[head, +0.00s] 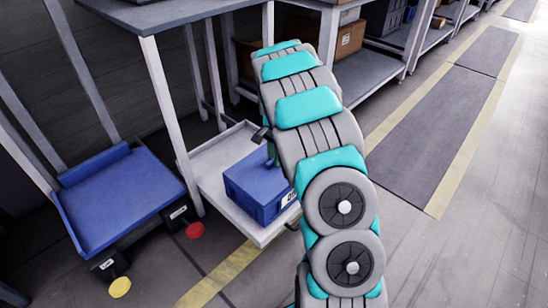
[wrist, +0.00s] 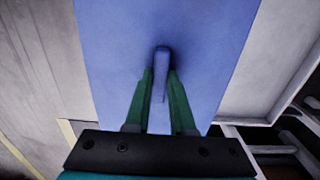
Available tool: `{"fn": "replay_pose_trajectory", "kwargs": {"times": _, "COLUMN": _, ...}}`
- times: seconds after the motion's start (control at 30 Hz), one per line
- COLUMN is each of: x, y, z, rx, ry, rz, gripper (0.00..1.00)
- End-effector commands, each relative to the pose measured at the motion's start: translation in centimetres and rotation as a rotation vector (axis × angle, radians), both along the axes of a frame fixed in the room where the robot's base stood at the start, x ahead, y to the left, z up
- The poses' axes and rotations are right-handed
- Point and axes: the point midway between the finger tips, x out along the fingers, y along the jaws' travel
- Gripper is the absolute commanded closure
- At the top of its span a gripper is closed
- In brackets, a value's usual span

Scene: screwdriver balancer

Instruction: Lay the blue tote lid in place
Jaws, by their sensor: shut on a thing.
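A blue tote (head: 252,201) with a white label stands on a low pale shelf under a workbench in the head view. Its top looks flat and blue there, partly behind my arm. In the wrist view the blue lid (wrist: 205,50) fills the middle as a flat panel with a raised blue handle (wrist: 161,62). My gripper (wrist: 161,85) is shut on this handle, one green finger on each side. In the head view my gripper is mostly hidden by my arm, just above the tote. I cannot tell whether the lid rests on the tote or hangs slightly above it.
The pale shelf (head: 212,178) has a raised rim, and the workbench leg (head: 172,122) stands close to its left. A blue platform (head: 118,197) is further left. A red disc (head: 195,230) and a yellow disc (head: 120,287) lie nearby. The aisle at right is clear.

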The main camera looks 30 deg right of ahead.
Motion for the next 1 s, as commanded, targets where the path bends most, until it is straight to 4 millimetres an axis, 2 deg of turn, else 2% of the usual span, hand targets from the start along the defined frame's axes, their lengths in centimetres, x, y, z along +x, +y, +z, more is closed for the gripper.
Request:
{"fn": "replay_pose_trajectory", "kwargs": {"times": 0.23, "x": 0.01, "y": -0.01, "z": 0.03, "rx": 0.000, "ry": 0.000, "rz": 0.000, "gripper": 1.00}}
{"fn": "replay_pose_trajectory", "kwargs": {"times": 0.27, "x": 0.01, "y": -0.01, "z": 0.03, "rx": 0.000, "ry": 0.000, "rz": 0.000, "gripper": 0.77}}
{"fn": "replay_pose_trajectory", "kwargs": {"times": 0.57, "x": 0.00, "y": -0.01, "z": 0.01, "rx": 0.000, "ry": 0.000, "rz": 0.000, "gripper": 0.43}}
{"fn": "replay_pose_trajectory", "kwargs": {"times": 0.87, "x": 0.00, "y": -0.01, "z": 0.12, "rx": 0.000, "ry": 0.000, "rz": 0.000, "gripper": 0.43}}
{"fn": "replay_pose_trajectory", "kwargs": {"times": 1.0, "x": 0.07, "y": -0.03, "z": 1.01, "rx": 0.000, "ry": -0.002, "rz": 0.000, "gripper": 0.43}}
